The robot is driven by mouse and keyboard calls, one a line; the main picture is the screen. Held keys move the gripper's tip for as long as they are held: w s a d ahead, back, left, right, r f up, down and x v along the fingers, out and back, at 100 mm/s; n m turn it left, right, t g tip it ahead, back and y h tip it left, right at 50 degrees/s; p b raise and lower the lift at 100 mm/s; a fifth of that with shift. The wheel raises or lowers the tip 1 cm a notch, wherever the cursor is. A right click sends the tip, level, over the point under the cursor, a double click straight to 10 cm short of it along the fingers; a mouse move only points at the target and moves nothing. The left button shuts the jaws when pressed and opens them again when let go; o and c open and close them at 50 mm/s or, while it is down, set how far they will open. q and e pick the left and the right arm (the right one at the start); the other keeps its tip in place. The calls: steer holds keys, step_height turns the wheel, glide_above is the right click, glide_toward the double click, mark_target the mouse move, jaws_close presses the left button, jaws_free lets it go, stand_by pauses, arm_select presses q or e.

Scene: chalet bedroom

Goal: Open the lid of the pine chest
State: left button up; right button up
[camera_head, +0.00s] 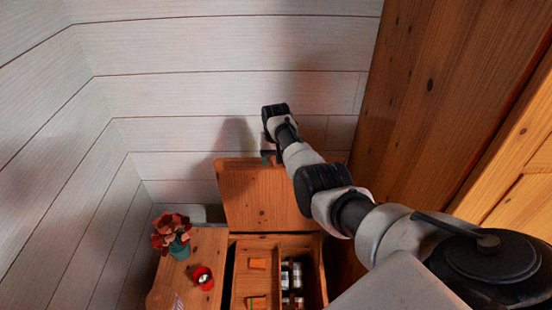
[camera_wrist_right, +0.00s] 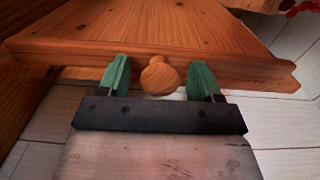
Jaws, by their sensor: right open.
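The pine chest (camera_head: 265,239) stands low in the middle of the head view. Its lid (camera_head: 250,200) is raised steeply toward the back wall, so the inside shows. My right gripper (camera_head: 268,157) is at the lid's top edge, and its arm hides part of the lid's right side. In the wrist view, the green fingers of this gripper (camera_wrist_right: 159,66) are open on either side of a round wooden knob (camera_wrist_right: 159,76) on the lid's edge (camera_wrist_right: 235,75). Gaps show between the knob and both fingers. My left gripper is not in view.
Inside the chest are orange items (camera_head: 257,264) and several small jars (camera_head: 291,275). Left of it is a wooden stand (camera_head: 212,240) with a red flower in a teal vase (camera_head: 179,249) and a red cup (camera_head: 203,278). A tall wooden panel (camera_head: 415,100) stands close on the right.

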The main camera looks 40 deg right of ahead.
steer(key=shift+r, duration=0.1)
step_height(320, 180, up, 11)
steer(key=shift+s+a+f, duration=0.1)
steer(key=shift+f, duration=0.1)
stand_by(0.4)
